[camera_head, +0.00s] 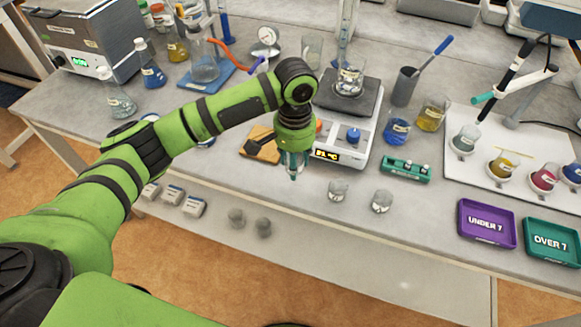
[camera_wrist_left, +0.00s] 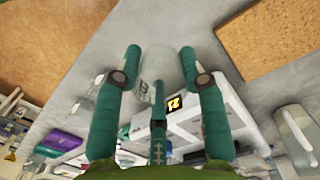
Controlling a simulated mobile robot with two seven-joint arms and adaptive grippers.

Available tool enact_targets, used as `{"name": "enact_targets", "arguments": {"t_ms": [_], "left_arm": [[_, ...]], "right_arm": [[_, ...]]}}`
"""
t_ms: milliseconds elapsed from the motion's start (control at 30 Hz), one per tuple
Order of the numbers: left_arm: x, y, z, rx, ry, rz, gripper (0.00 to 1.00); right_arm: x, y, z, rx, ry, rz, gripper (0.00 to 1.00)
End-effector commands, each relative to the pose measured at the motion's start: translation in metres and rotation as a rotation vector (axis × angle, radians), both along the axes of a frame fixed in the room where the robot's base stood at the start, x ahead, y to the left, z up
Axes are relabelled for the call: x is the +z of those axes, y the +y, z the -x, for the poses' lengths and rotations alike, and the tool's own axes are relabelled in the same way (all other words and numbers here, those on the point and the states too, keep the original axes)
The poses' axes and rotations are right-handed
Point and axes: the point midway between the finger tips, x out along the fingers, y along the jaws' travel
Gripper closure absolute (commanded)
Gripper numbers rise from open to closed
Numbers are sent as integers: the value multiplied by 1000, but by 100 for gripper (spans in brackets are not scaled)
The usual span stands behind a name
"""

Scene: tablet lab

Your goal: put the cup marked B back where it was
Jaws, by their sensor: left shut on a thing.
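My left gripper (camera_head: 294,168) points down just left of the hot plate's front, over the front part of the bench. In the head view the held cup is mostly hidden by the gripper. Two small clear cups, one (camera_head: 338,190) and another (camera_head: 382,202), stand near the bench's front edge, right of the gripper; their letters are too small to read. My right gripper is not in view.
A wooden board (camera_head: 262,146) lies left of the gripper.

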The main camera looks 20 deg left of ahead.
Motion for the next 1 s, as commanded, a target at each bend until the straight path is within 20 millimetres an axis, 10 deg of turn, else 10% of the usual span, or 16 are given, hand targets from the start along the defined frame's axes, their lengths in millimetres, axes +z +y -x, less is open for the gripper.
{"name": "enact_targets", "arguments": {"t_ms": [800, 867, 1000], "left_arm": [[-48, 7, 1, 0, -1, 0, 73], [-48, 7, 1, 0, -2, 1, 39], [-47, 7, 1, 0, -2, 1, 35]], "right_arm": [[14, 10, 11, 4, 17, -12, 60], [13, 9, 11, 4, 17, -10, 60], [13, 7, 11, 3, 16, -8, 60]]}}
